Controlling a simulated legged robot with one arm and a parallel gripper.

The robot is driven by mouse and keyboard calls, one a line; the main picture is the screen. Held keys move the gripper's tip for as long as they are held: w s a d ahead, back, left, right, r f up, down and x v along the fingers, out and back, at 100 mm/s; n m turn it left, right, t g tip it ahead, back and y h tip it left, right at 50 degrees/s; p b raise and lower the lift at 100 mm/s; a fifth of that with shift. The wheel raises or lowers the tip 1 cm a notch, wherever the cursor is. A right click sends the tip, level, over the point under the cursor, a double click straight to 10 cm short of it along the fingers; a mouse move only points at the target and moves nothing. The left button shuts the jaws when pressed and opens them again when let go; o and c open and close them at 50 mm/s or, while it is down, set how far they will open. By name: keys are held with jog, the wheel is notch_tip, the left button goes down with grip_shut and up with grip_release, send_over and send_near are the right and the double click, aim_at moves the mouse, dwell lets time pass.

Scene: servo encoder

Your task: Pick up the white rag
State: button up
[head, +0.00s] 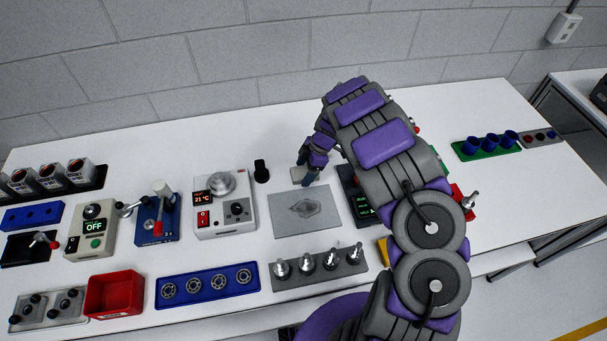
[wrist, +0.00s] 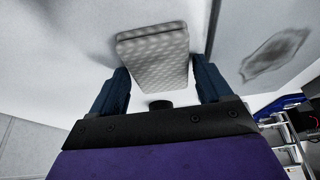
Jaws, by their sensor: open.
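The white rag (wrist: 155,50) shows in the wrist view as a thick, pale, dimpled pad on the white table. My gripper (wrist: 161,68) is open, with one dark blue finger on each side of the rag's near part. Small gaps seem to show, but I cannot tell whether either finger touches it. In the head view my gripper (head: 305,181) is low over the table, just behind the grey plate with a dark smudge (head: 283,226).
A black knob-like piece (head: 261,170) stands left of my gripper, beside a white control box (head: 214,222). A dark box with a green display (head: 358,202) is close on the right, partly behind my arm. A grey tray (head: 290,280) of metal pieces lies in front.

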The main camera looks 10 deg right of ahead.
aim_at(301, 175)
jog(key=shift+d, duration=0.25)
jog(key=shift+d, duration=0.1)
jog(key=shift+c, duration=1.4)
jog(key=c, duration=0.6)
jog(key=shift+r, duration=0.55)
jog(key=r, duration=0.2)
jog(key=shift+s+r+p, duration=0.35)
jog(key=shift+s, duration=0.05)
jog(key=s+d, duration=0.1)
jog(key=s, duration=0.4)
jog(key=s+r, duration=0.1)
jog(key=s, duration=0.4)
jog(key=s+d, duration=0.1)
jog(key=s, duration=0.4)
jog(key=shift+d+r, duration=0.15)
jog(key=shift+d, duration=0.2)
